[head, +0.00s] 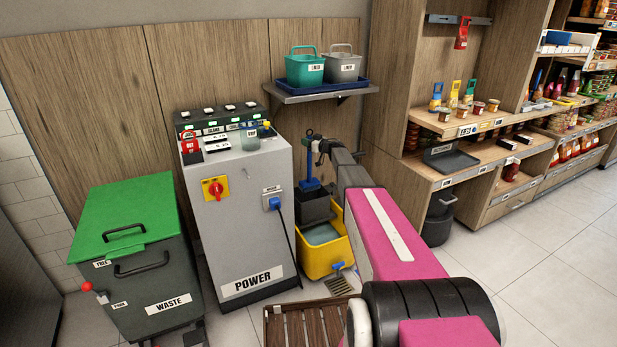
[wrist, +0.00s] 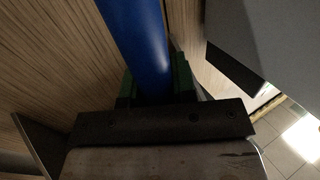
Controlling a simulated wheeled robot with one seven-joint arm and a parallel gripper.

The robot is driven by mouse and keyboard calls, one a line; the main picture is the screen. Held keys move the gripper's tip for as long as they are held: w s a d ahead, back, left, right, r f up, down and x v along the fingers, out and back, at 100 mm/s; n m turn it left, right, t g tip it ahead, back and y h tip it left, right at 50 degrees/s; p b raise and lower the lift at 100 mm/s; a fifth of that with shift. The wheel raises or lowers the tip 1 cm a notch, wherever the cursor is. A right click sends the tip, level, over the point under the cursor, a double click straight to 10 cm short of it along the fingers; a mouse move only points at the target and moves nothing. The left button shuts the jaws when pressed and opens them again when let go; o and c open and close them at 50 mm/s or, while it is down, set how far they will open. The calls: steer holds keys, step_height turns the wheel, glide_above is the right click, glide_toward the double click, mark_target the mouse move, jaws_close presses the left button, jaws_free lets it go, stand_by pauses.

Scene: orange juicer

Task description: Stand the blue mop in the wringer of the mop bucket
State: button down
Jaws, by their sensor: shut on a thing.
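The blue mop (head: 310,183) stands roughly upright at the back wall, its lower blue part just above or at the dark wringer (head: 313,208). I cannot tell whether it is seated in it. The yellow mop bucket (head: 325,258) holds grey-looking water in front of the wringer. My gripper (head: 313,147) reaches in from the right at the mop's upper handle. In the wrist view my gripper (wrist: 155,90) has its green fingers shut around the blue handle (wrist: 137,40). The mop's lower end is out of the wrist view.
A grey power cabinet (head: 240,220) with a blue plug and cable stands close left of the bucket. A shelf (head: 318,95) with two small buckets hangs above. A wooden slatted crate (head: 305,325) and a floor drain (head: 338,284) lie in front. Store shelves are at right.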

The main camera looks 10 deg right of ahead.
mark_target(310, 160)
step_height(310, 160, down, 13)
steer(key=shift+f, duration=0.1)
stand_by(0.4)
steer(key=shift+f, duration=0.55)
steer(key=c, duration=0.9)
jaws_free()
